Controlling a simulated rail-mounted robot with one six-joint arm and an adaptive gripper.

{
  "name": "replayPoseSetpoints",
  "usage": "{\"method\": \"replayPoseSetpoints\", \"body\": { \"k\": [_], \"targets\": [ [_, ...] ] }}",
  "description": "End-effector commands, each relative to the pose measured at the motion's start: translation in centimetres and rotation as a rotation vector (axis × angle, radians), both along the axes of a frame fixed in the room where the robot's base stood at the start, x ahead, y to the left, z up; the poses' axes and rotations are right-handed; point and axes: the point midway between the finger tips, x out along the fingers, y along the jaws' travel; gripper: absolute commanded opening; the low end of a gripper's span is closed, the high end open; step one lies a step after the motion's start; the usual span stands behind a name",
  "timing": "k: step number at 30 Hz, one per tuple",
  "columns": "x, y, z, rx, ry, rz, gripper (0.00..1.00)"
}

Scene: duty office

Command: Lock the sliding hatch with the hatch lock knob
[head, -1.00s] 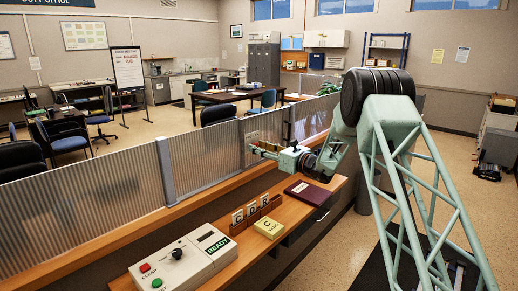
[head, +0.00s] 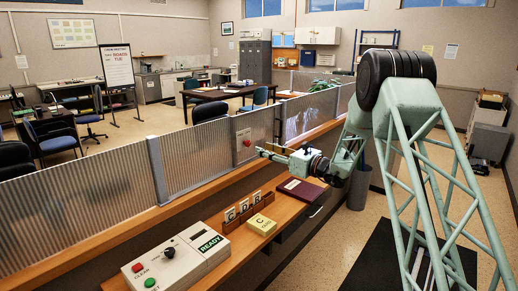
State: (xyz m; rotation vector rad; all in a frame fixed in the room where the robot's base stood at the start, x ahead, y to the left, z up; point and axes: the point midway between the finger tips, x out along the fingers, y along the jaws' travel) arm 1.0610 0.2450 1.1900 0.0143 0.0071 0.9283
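My gripper (head: 262,151) is in the head view, held above the counter shelf and pointing left toward the partition. Nothing can be seen in it, and it is too small to tell whether its fingers are apart. A pale plate with a red knob (head: 247,142) is on the partition panel just left of and slightly above my fingertips; a gap seems to show between them. This looks like the hatch lock knob on the sliding hatch (head: 262,126). The knob's turn position is too small to read.
A control box (head: 200,243) with a black knob, red and green buttons and a READY sign sits at the shelf's near end. The ribbed partition (head: 75,213) runs along the shelf.

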Motion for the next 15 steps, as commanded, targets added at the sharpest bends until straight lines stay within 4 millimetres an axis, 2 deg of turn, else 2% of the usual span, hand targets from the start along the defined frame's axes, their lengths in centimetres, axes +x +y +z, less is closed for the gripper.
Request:
{"method": "replayPoseSetpoints", "body": {
  "k": [6,15],
  "targets": [
    [-1.3,-1.8,0.1,0.000,0.000,-0.001,0.33],
    [-1.9,-2.5,0.1,0.000,0.000,0.000,0.33]
  ]
}}
